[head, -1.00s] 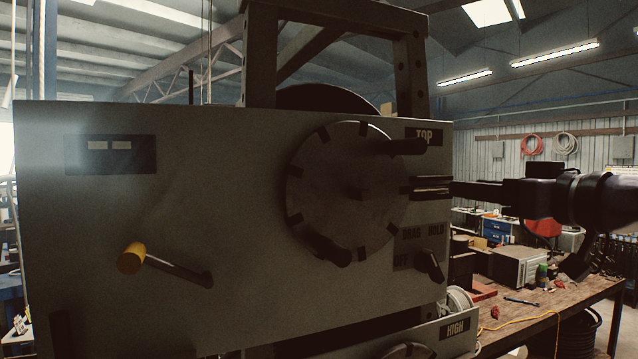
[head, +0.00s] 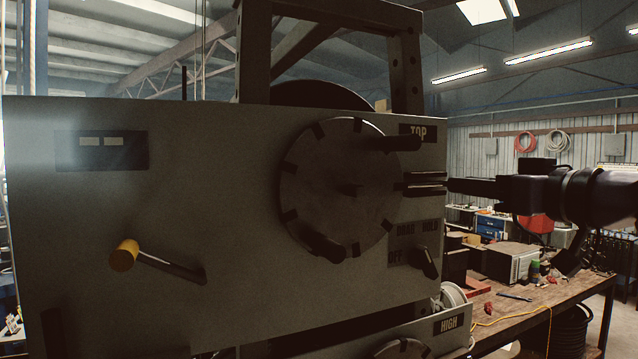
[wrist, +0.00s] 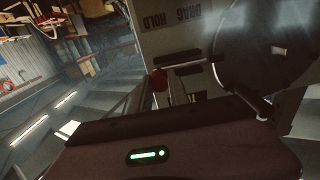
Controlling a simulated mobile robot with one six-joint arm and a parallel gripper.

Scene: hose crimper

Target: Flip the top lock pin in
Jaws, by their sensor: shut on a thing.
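The grey crimper housing (head: 200,220) carries a round notched disc (head: 325,190) with dark rod-like handles. A TOP label (head: 418,131) sits above the disc's right edge. My gripper (head: 425,184) reaches in from the right, its fingers beside the disc's right rim and below that label. It is shut on what looks like the top lock pin, mostly hidden between the fingers. In the wrist view, a small red rounded end (wrist: 159,80) shows close to the fingers, with the disc (wrist: 265,60) at right. How far the pin is turned cannot be told.
A yellow-tipped lever (head: 124,255) sticks out at lower left. A DRAG/HOLD/OFF selector knob (head: 426,262) is just below my gripper. A second unit labelled HIGH (head: 448,324) lies lower. A cluttered workbench (head: 535,300) stands at right.

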